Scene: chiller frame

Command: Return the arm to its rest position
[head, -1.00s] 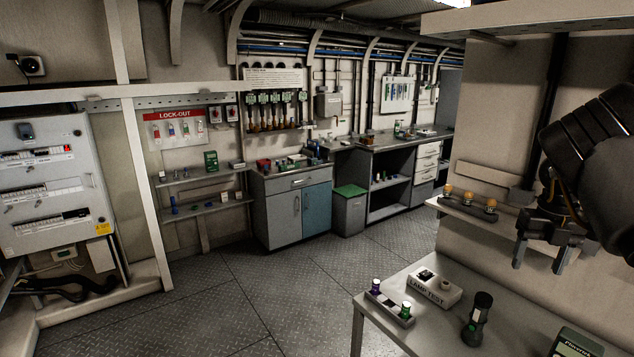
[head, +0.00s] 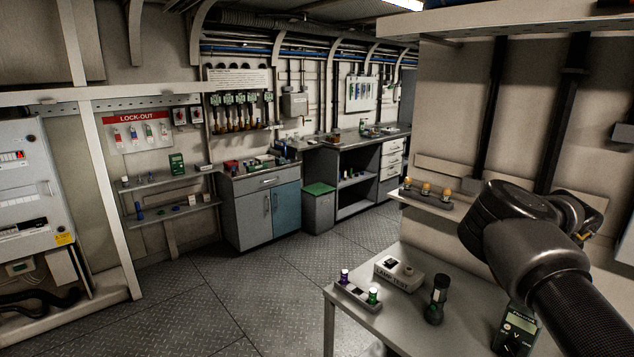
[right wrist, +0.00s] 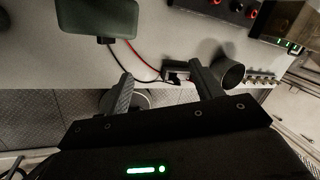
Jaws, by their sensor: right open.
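My right arm (head: 520,245) is in the head view at the right, reaching in from the lower right corner, bent at a black joint above the bench (head: 400,330). Its gripper is mostly hidden behind the arm there. In the right wrist view my right gripper (right wrist: 160,74) shows two dark fingers spread apart with nothing held between them. Beyond the fingers are a grey bench top and dark objects with red and black leads. My left gripper is not in view.
On the bench stand a lamp test box (head: 399,273), a torch (head: 437,300), a green meter (head: 515,328) and a small holder (head: 357,293) with purple and green cells. A shelf (head: 424,205) with amber lamps is behind. The floor (head: 240,300) is clear.

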